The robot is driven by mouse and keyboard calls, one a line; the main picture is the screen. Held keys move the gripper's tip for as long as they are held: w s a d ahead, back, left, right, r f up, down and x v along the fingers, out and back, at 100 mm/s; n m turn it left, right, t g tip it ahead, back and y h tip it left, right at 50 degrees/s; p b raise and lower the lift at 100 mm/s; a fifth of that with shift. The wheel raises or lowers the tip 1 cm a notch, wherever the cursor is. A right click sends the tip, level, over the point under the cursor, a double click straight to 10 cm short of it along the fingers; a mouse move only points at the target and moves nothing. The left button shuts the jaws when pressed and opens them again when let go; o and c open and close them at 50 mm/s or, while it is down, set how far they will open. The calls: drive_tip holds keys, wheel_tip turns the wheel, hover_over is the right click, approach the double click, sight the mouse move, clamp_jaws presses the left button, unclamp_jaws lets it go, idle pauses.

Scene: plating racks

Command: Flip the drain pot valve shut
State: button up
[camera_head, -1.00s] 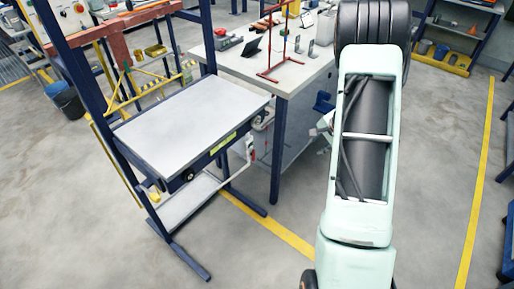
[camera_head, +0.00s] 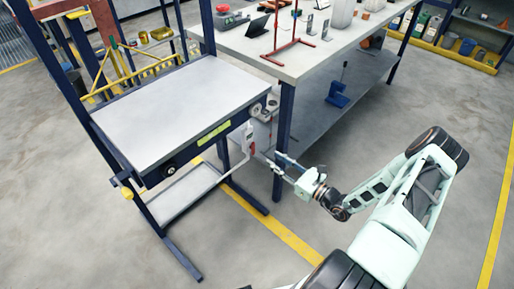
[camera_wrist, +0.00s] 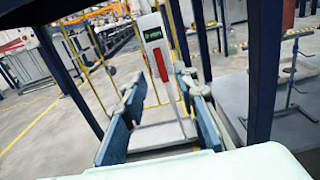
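The drain pot valve appears to be the white body (camera_head: 249,136) with a red lever (camera_head: 252,149), below the right end of the grey-topped bench (camera_head: 180,105). In the wrist view the white body (camera_wrist: 152,35) has a green label. Its red lever (camera_wrist: 160,66) hangs down along the front, slightly tilted. My gripper (camera_head: 277,163) is just right of and a little below the valve. In the wrist view my gripper (camera_wrist: 160,115) is open, with its two blue-grey fingers apart. The lever shows above the gap between them, and nothing is held. I cannot tell the exact distance.
A dark blue post (camera_wrist: 266,70) stands close on the right in the wrist view. A long worktable (camera_head: 300,65) with a red stand (camera_head: 290,45) is behind the gripper. A lower shelf (camera_head: 185,195) sits under the bench. The floor in front is clear.

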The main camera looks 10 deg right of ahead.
sight(254, 146)
drive_tip(key=x, duration=1)
drive_tip(key=shift+b, duration=0.4)
clamp_jaws()
